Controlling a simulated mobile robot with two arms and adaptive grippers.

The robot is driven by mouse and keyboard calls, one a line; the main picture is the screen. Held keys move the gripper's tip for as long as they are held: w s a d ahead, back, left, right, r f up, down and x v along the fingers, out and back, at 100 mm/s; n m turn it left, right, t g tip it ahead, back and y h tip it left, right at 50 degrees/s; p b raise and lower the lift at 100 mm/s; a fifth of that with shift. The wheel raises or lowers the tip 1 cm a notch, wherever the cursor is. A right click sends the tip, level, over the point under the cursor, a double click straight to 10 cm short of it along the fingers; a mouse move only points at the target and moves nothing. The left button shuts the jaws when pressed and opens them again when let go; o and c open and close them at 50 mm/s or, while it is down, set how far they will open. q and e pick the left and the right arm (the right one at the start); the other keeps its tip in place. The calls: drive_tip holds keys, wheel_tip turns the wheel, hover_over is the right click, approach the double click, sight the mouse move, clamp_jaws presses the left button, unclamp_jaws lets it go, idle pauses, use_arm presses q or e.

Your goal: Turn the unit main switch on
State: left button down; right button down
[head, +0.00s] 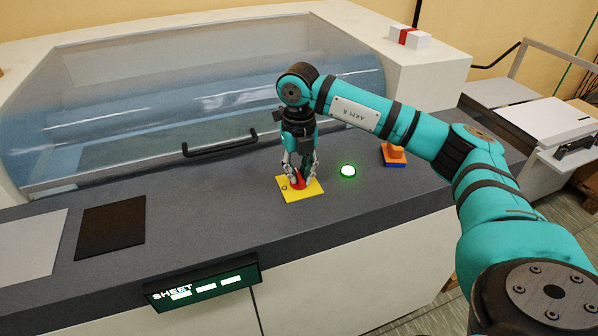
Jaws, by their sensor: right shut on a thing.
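The unit main switch is a red knob (300,184) on a yellow plate (313,192) set on the grey machine top. My right gripper (301,180) points down from above and is shut on the red knob. Its fingers hide part of the knob, so I cannot tell clearly which way the knob is turned. My left gripper is not in the head view.
A lit green-white button (348,171) sits right of the plate, and an orange and blue block (394,154) lies beyond it. A curved clear cover with a black handle (220,147) stands behind. A display reading SHEET (203,282) is on the front edge.

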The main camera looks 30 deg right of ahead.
sight(299, 175)
drive_tip(key=shift+w+r, duration=0.1)
drive_tip(key=shift+r, duration=0.05)
drive_tip(key=c, duration=1.3)
unclamp_jaws()
drive_tip(key=shift+c, duration=0.2)
wheel_tip(299, 175, up, 12)
